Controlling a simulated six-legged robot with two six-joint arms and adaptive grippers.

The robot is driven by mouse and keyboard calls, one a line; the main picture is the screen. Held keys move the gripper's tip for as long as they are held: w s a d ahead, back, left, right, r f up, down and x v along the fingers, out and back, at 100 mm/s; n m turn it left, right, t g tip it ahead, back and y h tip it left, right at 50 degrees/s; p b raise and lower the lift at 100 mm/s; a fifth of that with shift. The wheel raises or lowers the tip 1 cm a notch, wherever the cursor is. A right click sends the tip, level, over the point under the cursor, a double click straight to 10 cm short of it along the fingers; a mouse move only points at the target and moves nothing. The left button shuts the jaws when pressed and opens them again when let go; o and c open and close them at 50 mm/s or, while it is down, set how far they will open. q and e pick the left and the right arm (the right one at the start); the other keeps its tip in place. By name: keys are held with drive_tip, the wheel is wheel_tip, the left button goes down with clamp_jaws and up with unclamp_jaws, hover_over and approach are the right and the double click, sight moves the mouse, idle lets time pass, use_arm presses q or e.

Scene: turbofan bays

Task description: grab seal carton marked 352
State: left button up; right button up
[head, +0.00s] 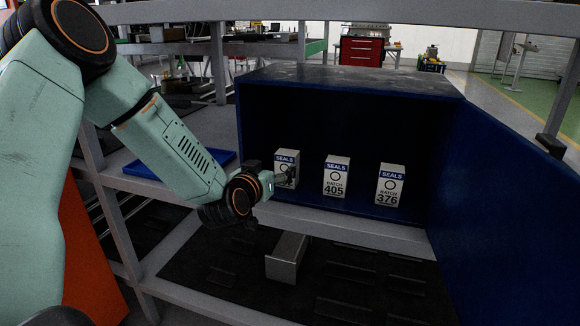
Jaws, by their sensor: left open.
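Three white seal cartons with blue "SEALS" bands stand upright in a row inside a dark blue cabinet (345,78). The middle carton (336,177) is marked 405 and the right carton (390,185) is marked 376. The left carton (287,157) has its batch number hidden behind my left gripper (283,178), so I cannot read 352 on it. My left gripper is open, at the lower front of that carton. I cannot tell whether its fingers touch or straddle the carton. My right gripper is not in view.
The cabinet's blue door (510,200) stands open on the right. The cabinet sits on a grey shelf (385,232). A blue tray (145,170) lies on the shelf to the left. A grey metal block (287,258) is below the shelf. A grey beam (400,14) crosses above.

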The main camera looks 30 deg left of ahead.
sight(285, 164)
use_arm(q)
drive_tip(key=shift+w+d+r+m, duration=0.3)
drive_tip(key=shift+d+r, duration=0.05)
drive_tip(key=shift+w+d+b, duration=0.1)
drive_tip(key=shift+w+b, duration=0.2)
drive_tip(key=shift+b, duration=0.05)
drive_tip(key=b+x, duration=0.1)
drive_tip(key=x, duration=0.1)
drive_tip(key=f+b+x, duration=0.1)
drive_tip(key=x, duration=0.2)
drive_tip(key=shift+w+d, duration=0.1)
drive_tip(key=shift+d, duration=0.05)
drive_tip(key=shift+w+r+b, duration=0.15)
drive_tip(key=shift+w+b, duration=0.15)
drive_tip(key=shift+w, duration=0.2)
drive_tip(key=shift+a, duration=0.3)
drive_tip(key=shift+d, duration=0.2)
drive_tip(key=c, duration=0.3)
drive_tip(key=shift+a, duration=0.15)
drive_tip(key=c, duration=0.9)
drive_tip(key=shift+c, duration=0.4)
